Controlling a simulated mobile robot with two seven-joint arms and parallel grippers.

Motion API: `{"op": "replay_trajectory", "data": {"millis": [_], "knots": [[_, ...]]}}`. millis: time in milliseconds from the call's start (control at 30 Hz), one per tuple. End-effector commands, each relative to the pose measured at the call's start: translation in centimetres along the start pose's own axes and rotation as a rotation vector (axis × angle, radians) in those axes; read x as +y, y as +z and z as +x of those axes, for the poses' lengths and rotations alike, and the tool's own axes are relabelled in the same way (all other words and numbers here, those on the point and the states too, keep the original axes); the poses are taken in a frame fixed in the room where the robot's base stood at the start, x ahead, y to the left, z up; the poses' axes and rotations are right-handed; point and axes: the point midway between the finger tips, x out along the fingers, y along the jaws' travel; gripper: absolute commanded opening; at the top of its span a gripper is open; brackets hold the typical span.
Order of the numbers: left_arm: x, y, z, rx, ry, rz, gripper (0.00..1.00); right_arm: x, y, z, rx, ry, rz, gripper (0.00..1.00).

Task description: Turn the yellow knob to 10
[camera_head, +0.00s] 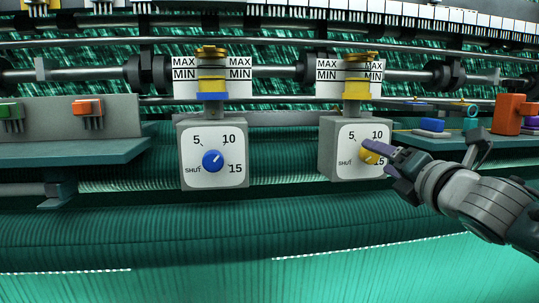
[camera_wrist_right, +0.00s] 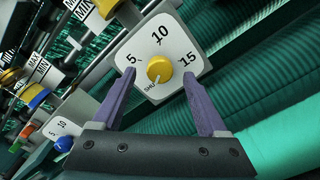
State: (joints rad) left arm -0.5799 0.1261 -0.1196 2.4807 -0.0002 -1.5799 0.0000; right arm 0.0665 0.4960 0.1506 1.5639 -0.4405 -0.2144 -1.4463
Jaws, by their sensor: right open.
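The yellow knob (camera_head: 368,157) sits on the white dial face of the right grey box (camera_head: 328,150), marked SHUT, 5, 10 and 15. In the right wrist view the yellow knob (camera_wrist_right: 160,69) shows a pale mark that appears to point towards SHUT. My right gripper (camera_head: 376,153) reaches in from the right and partly covers the dial. In the right wrist view its two purple fingers (camera_wrist_right: 160,76) are apart, one on each side of the knob. My left gripper is not in view.
A second grey box with a blue knob (camera_head: 213,160) is to the left. Yellow-topped cups with MAX and MIN labels (camera_head: 326,70) stand above both boxes. A teal shelf (camera_head: 450,142) with small coloured items is at the right. Green netting lies below.

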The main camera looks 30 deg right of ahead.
Motion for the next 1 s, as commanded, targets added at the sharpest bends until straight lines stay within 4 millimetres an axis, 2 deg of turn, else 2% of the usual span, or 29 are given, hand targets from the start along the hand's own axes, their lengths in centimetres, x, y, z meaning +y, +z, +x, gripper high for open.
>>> {"op": "replay_trajectory", "data": {"millis": [100,233,600,1000], "knots": [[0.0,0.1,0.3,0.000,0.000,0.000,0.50,0.0,0.0,1.6,-0.002,0.001,0.001,0.76],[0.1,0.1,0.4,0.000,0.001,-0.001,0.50,0.0,0.0,2.7,-0.001,0.001,0.001,0.76],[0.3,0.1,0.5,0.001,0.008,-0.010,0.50,0.0,0.0,3.1,0.000,0.000,0.000,0.76],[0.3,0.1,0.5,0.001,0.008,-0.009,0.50,0.0,0.0,3.0,0.001,0.000,0.001,0.31]]}}
